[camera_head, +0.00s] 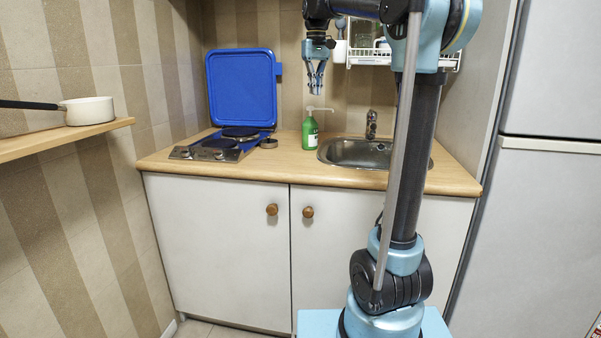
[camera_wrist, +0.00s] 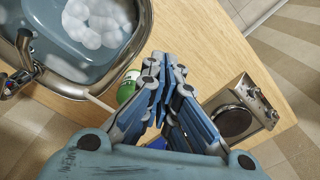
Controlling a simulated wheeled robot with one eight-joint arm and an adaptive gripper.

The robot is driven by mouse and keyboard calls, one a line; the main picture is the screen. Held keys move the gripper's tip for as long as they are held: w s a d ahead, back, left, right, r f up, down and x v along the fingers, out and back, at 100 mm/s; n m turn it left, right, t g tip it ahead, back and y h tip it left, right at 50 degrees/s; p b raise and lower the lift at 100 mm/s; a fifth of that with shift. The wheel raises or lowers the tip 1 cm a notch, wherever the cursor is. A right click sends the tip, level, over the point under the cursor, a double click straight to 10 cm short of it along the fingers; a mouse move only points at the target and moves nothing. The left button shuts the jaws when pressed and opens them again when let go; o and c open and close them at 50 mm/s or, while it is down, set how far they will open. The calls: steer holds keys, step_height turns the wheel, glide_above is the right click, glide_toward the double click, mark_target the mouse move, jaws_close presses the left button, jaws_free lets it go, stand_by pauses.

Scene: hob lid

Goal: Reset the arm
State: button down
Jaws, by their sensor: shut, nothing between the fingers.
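My gripper (camera_head: 315,88) points down in the air above the worktop, over the green pump bottle (camera_head: 310,133). It is shut with nothing in it. In the wrist view my gripper (camera_wrist: 170,80) shows its blue fingers close together, with part of the green bottle (camera_wrist: 128,88) beside them. The hob (camera_head: 210,150) sits at the left of the worktop, and its blue lid (camera_head: 243,85) stands raised against the back wall. The hob also shows at the right in the wrist view (camera_wrist: 238,115).
A metal sink (camera_head: 350,153) with a tap (camera_head: 371,124) is at the right of the worktop (camera_head: 265,170); the wrist view shows foam in it. A white dish rack (camera_head: 365,55) hangs near my arm. A pan (camera_head: 88,110) rests on the left shelf (camera_head: 60,139). A fridge (camera_head: 550,200) stands at right.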

steer(key=s+d+f+m, duration=0.1)
steer(key=s+d+f, duration=0.3)
steer(key=s+f, duration=0.7)
steer(key=s+d+f+m+t, duration=0.1)
steer(key=s+d+f, duration=0.4)
steer(key=s+f, duration=0.6)
steer(key=s+d+f+m+t, duration=0.1)
steer(key=s+d+f, duration=0.4)
steer(key=s+f, duration=0.6)
step_height(320, 180, down, 7)
steer(key=shift+d+f, duration=0.15)
steer(key=shift+f, duration=0.05)
steer(key=shift+w+f, duration=0.2)
steer(key=shift+w, duration=0.2)
